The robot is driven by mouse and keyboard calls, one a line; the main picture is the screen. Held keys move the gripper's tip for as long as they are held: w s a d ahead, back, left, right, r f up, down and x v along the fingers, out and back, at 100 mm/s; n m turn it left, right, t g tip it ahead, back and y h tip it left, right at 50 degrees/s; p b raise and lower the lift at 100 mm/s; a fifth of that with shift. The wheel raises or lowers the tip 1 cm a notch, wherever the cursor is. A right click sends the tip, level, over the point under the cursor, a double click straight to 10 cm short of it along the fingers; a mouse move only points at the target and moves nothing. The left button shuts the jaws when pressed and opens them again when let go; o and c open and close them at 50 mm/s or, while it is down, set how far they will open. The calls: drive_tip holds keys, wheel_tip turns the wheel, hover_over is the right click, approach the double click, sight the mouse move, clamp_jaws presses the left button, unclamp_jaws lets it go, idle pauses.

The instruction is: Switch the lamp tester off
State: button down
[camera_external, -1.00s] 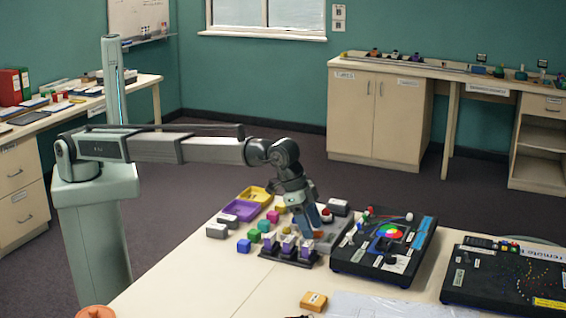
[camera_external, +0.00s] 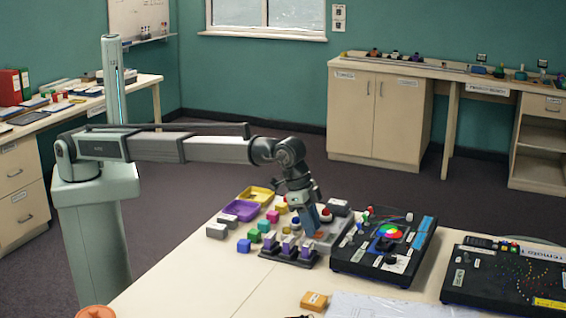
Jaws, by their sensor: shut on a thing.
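My gripper (camera_external: 311,228) points down at the table, over a low grey box (camera_external: 342,226) with a reddish patch, which may be the lamp tester; no label on it is readable. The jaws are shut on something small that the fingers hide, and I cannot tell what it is. The fingers and wrist cover the left part of the box, so any switch there is hidden.
A black rack (camera_external: 291,254) with several purple-and-white blocks stands just in front of my gripper. Coloured cubes and purple (camera_external: 240,210) and yellow (camera_external: 257,195) trays lie left. Black boards (camera_external: 345,262) (camera_external: 462,293) stand right.

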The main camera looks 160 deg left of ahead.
drive_tip(key=shift+w+a+g+h, duration=0.25)
drive_tip(key=shift+w+g+h, duration=0.05)
drive_tip(key=shift+g+h, duration=0.5)
drive_tip(key=shift+s, duration=0.1)
drive_tip(key=c, duration=0.8)
unclamp_jaws()
drive_tip(key=shift+r, duration=0.1)
drive_tip(key=shift+c, duration=0.2)
wheel_tip(320, 180, up, 14)
drive_tip(key=s+d, duration=0.1)
drive_tip(key=shift+s+d, duration=0.15)
drive_tip(key=shift+d, duration=0.05)
drive_tip(key=shift+f, duration=0.2)
